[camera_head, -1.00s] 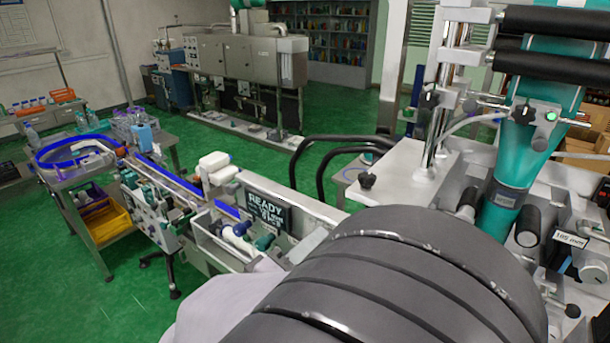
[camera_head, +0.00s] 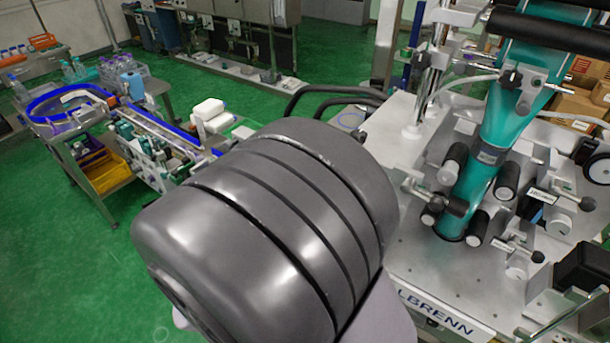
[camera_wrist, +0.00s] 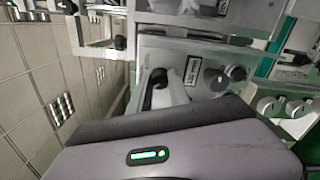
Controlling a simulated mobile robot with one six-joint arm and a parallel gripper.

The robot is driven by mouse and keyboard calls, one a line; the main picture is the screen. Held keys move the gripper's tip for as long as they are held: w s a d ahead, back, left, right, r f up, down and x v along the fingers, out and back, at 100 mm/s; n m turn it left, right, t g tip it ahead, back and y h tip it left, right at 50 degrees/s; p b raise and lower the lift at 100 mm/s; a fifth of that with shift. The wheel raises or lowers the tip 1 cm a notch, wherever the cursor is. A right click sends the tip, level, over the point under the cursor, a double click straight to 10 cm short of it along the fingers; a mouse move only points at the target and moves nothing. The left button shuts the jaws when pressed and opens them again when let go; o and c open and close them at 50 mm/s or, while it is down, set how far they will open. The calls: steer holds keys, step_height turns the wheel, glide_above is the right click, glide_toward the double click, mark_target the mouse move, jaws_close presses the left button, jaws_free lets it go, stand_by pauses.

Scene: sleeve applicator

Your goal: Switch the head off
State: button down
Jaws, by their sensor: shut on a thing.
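The applicator head (camera_head: 480,185), with black rollers around a teal sleeve film (camera_head: 505,115), stands at the right of the head view. In the wrist view, a grey control panel (camera_wrist: 205,52) carries a small label and round dark knobs (camera_wrist: 217,78). A black knob (camera_wrist: 160,75) sits left of the label. My gripper (camera_wrist: 162,82) reaches up to this panel and is shut on the black knob; its fingers are small and partly hidden behind my wrist housing. The knob's markings cannot be read. In the head view my dark arm hides the gripper.
A steel machine table (camera_head: 410,250) surrounds the head, with knobs and clamps at the right. Pale dials (camera_wrist: 285,105) lie right of the panel in the wrist view. A bottle conveyor (camera_head: 160,125) stands at the left. Green floor is open between them.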

stand_by(0.5)
steer(key=c, duration=1.2)
jaws_free()
steer(key=v, duration=1.7)
steer(key=shift+p, duration=0.45)
steer(key=shift+s+a, duration=0.15)
